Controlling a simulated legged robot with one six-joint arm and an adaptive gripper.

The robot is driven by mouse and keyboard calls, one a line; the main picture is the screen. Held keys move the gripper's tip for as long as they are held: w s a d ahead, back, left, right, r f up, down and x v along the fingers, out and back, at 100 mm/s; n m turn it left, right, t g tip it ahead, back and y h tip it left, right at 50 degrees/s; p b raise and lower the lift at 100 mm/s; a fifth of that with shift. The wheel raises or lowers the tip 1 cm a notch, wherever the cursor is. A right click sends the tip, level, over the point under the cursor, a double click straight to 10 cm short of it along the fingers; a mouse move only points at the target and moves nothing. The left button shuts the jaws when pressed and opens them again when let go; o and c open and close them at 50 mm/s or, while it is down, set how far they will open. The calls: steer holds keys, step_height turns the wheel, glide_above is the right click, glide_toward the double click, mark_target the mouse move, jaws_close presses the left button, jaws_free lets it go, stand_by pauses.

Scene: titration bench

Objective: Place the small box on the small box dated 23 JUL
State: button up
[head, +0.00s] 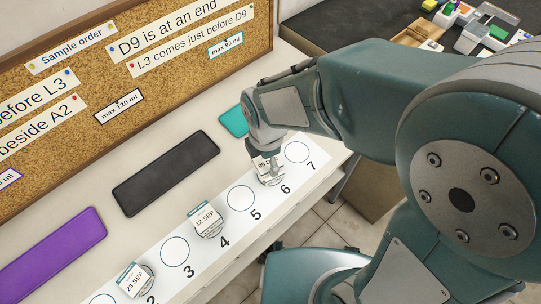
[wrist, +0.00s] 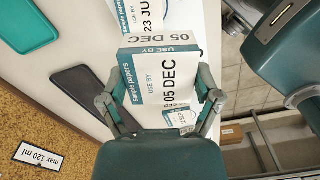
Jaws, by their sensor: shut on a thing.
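My gripper (head: 266,150) is shut on a small white box with a teal label edge, dated 05 DEC (wrist: 165,75); its fingers grip the box's two sides. In the head view this held box (head: 267,166) is over spot 6 on the white numbered strip (head: 222,247). In the wrist view a box dated 23 JUL (wrist: 150,14), its last letter cut off, shows just beyond the held box, partly covered by it. In the head view that lower box is mostly hidden; whether the two touch cannot be told.
Another small box dated 12 SEP (head: 205,219) stands near spot 4; one reading about 23 SEP (head: 133,279) is near spot 2. Spots 3, 5 and 7 are empty. Black (head: 166,172), purple (head: 50,255) and teal (head: 234,121) mats lie behind, before the corkboard (head: 110,70).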

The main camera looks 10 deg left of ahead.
steer(key=w+f, duration=0.3)
steer(key=shift+d+f, duration=0.15)
steer(key=shift+f, duration=0.15)
steer(key=shift+w+f, duration=0.15)
steer(key=shift+f, duration=1.5)
steer(key=o, duration=0.9)
